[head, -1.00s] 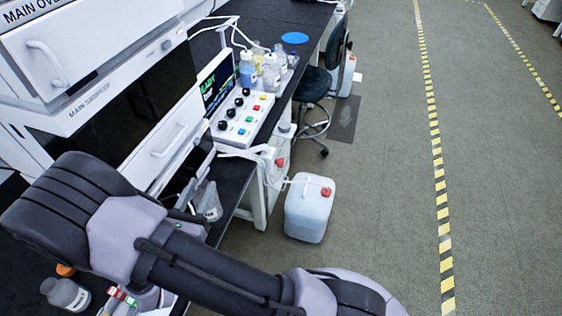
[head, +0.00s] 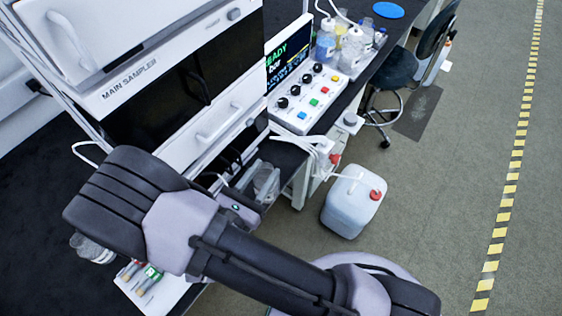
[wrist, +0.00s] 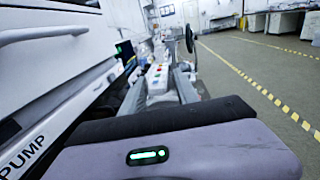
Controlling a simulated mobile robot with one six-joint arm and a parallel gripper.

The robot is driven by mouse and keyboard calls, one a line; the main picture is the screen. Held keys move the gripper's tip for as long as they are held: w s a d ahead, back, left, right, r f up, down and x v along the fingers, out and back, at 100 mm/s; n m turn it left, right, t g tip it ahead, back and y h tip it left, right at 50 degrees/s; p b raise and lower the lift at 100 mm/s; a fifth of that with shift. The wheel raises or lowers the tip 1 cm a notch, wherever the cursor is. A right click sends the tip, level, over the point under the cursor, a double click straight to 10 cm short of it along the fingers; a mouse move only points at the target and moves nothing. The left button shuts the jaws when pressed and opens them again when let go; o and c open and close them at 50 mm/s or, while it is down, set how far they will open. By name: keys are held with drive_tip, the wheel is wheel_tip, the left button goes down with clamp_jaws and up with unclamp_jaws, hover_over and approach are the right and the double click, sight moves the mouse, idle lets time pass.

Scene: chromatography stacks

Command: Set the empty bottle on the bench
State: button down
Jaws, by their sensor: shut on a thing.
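A clear, empty-looking bottle (head: 265,182) shows in the head view just past my forearm, below the sampler front. My gripper (head: 246,194) is partly hidden behind my own arm and is shut on this bottle. In the wrist view the grey fingers of my gripper (wrist: 160,90) reach forward on both sides of a pale, blurred shape. The bottle's base is hidden, so I cannot tell whether it touches anything. The black bench top (head: 35,200) shows at the left.
A button panel (head: 305,98) and a tray of bottles (head: 345,50) stand on the bench beyond. A bottle (head: 92,249) and a vial rack (head: 140,278) are at lower left. A white carboy (head: 352,207) stands on the floor. The floor at right is clear.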

drive_tip(key=shift+n+t+y, duration=0.4)
drive_tip(key=shift+y, duration=0.1)
drive_tip(key=s+a, duration=0.2)
drive_tip(key=s, duration=0.1)
drive_tip(key=shift+a+f, duration=0.3)
drive_tip(key=shift+a, duration=0.1)
drive_tip(key=shift+s+a+f, duration=0.15)
drive_tip(key=shift+s, duration=0.05)
drive_tip(key=w+d+f+b, duration=0.2)
drive_tip(key=w+b, duration=0.1)
drive_tip(key=w, duration=0.4)
drive_tip(key=w+d+f+b, duration=0.3)
drive_tip(key=w, duration=0.4)
drive_tip(key=shift+w, duration=0.4)
drive_tip(key=c, duration=0.9)
unclamp_jaws()
drive_tip(key=shift+f, duration=0.1)
